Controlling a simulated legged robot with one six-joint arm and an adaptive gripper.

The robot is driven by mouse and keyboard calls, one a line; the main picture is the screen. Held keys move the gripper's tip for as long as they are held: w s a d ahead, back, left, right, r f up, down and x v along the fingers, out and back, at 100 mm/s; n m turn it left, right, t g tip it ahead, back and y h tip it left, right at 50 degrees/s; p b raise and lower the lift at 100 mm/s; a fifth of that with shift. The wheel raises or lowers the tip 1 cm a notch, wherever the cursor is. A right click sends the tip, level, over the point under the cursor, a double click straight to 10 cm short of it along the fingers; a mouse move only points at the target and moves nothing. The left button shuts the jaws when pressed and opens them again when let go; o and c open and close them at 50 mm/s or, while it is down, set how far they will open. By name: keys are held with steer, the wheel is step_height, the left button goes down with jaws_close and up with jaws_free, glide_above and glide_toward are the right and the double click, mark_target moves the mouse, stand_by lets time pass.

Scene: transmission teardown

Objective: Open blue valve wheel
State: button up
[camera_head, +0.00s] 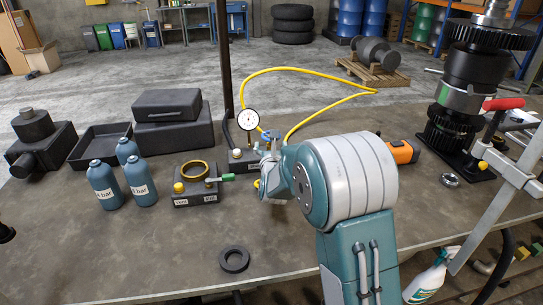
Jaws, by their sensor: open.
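A small blue part (271,134), which looks like the blue valve wheel, shows on the dark gauge block (240,159) beside the dial gauge (248,120). It is small, and its lower part is hidden by my gripper. My gripper (271,165) is at the right end of this block, in front of and just below the blue part. It is partly hidden by my teal and white arm. Its jaws are open. I cannot tell whether it touches the blue part.
A block with a yellow ring and green handle (196,190) stands left of my gripper. Three blue bottles (140,183) and dark cases (173,124) are further left. A yellow hose (318,72) loops behind. A black ring (234,260) lies in front on clear bench. A gear stack (468,85) stands right.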

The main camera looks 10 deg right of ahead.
steer(key=s+a, duration=0.1)
steer(key=s, duration=0.5)
steer(key=shift+s, duration=0.4)
